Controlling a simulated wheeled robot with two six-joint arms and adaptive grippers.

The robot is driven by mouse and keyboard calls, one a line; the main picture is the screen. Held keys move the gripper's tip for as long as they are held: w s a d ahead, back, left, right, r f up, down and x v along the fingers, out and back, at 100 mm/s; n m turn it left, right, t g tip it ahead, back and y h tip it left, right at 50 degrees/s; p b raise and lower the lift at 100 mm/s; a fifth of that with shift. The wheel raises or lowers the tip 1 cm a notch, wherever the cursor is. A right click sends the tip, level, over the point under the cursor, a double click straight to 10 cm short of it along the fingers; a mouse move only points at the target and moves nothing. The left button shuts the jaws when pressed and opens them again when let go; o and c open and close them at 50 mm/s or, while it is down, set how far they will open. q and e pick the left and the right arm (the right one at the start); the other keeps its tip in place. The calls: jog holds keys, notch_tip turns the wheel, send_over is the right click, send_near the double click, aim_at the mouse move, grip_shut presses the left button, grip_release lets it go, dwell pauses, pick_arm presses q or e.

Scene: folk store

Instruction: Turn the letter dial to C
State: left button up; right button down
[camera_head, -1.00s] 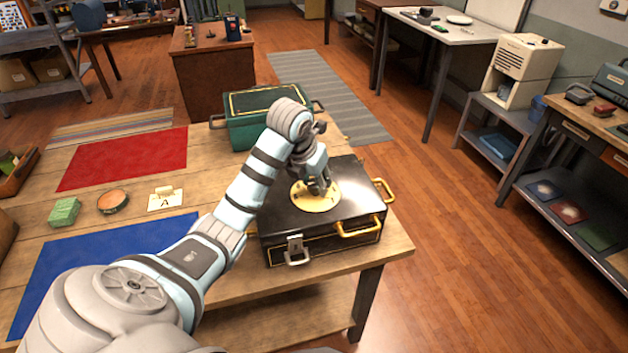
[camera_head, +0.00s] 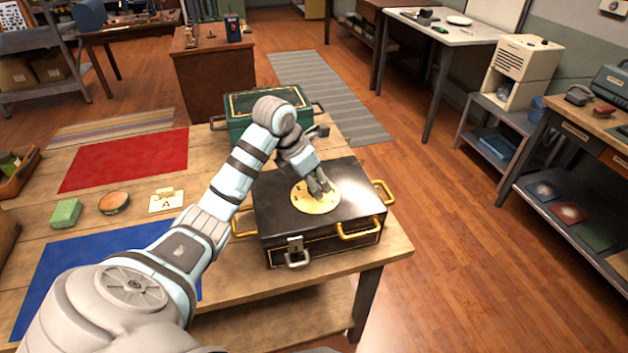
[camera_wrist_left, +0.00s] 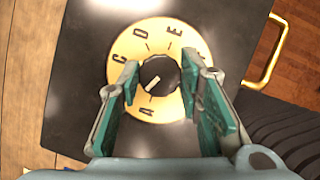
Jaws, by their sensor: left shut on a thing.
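The letter dial is a round brass plate (camera_head: 301,203) on the lid of a black case (camera_head: 272,215); it also shows in the left wrist view (camera_wrist_left: 178,31). Letters C, D, E and A are readable there; a letter at the right is partly covered, and the stretch between C and A is behind a finger. The black knob (camera_wrist_left: 160,70) has a white mark pointing to the lower left, between C and A, nearer A. My left gripper (camera_head: 322,188) is shut on the knob, one finger on each side (camera_wrist_left: 166,72). My right gripper is not in view.
The case has gold handles (camera_head: 358,228) and a front latch (camera_head: 295,250). A green case (camera_head: 240,128) stands behind it. A card marked A (camera_head: 166,202), a green block (camera_head: 65,213) and a round tin (camera_head: 114,201) lie to the left on the wooden table.

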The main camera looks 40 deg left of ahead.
pick_arm(q)
jog(key=m+h, duration=0.1)
jog(key=m, duration=0.2)
jog(key=m+g+h, duration=0.1)
jog(key=m, duration=0.2)
jog(key=shift+w+a, duration=0.15)
jog(key=m+g+h, duration=0.1)
jog(key=m, duration=0.2)
jog(key=shift+m, duration=0.4)
jog(key=shift+w+m+g, duration=0.1)
jog(key=shift+m+g, duration=0.6)
jog(key=shift+m, duration=0.7)
jog(key=o, duration=1.1)
jog(key=shift+a, duration=0.1)
jog(key=shift+o, duration=0.2)
